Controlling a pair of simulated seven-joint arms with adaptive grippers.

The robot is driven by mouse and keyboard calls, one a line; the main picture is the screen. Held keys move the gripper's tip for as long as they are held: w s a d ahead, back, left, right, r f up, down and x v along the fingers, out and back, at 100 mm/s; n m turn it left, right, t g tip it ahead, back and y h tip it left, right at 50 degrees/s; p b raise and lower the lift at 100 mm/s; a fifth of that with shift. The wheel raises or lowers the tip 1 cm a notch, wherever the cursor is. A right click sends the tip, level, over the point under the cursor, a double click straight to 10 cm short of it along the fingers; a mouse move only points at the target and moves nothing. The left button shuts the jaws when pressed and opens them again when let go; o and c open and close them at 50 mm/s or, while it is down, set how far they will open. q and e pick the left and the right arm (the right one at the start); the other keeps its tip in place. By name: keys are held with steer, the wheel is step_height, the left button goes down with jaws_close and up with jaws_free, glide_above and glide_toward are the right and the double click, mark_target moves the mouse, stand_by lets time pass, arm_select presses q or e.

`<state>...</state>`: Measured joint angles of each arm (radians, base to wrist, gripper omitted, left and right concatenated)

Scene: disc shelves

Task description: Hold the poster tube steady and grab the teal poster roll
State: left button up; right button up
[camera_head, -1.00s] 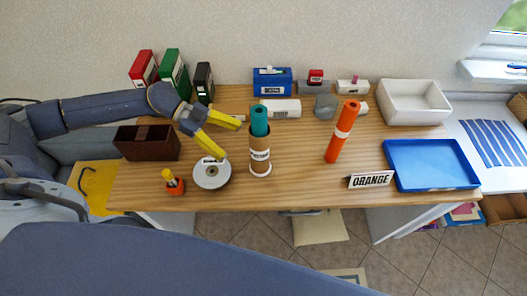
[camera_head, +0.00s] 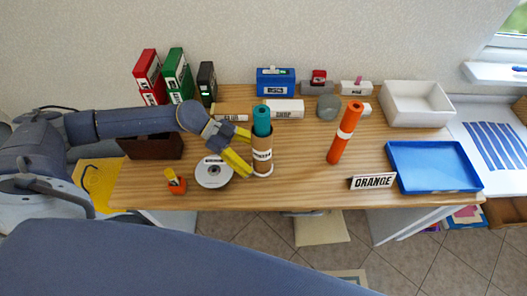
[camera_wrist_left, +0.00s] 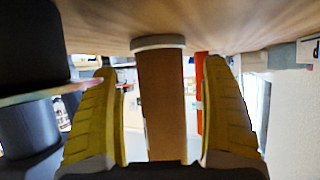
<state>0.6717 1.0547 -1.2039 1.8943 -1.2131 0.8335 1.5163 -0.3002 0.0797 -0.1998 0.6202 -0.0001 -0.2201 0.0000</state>
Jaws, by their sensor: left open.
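The brown cardboard poster tube (camera_head: 262,160) stands upright on the desk with a white label and a white base. The teal poster roll (camera_head: 262,119) stands in it, its top sticking out above the tube. My left gripper (camera_head: 245,151) is open, its yellow fingers pointing right at the tube. In the left wrist view the tube (camera_wrist_left: 162,100) stands between the two open fingers, with gaps visible on both sides. The teal roll cannot be made out in the wrist view. My right gripper is not in view.
An orange roll (camera_head: 345,133) stands right of the tube, behind an ORANGE sign (camera_head: 372,181). A disc (camera_head: 213,172) lies left of the tube. A blue tray (camera_head: 432,165) and white bin (camera_head: 416,104) are at right. Boxes line the back.

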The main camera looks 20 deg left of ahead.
arm_select(q)
steer(key=shift+x, duration=0.95)
steer(key=shift+c, duration=0.4)
steer(key=c, duration=1)
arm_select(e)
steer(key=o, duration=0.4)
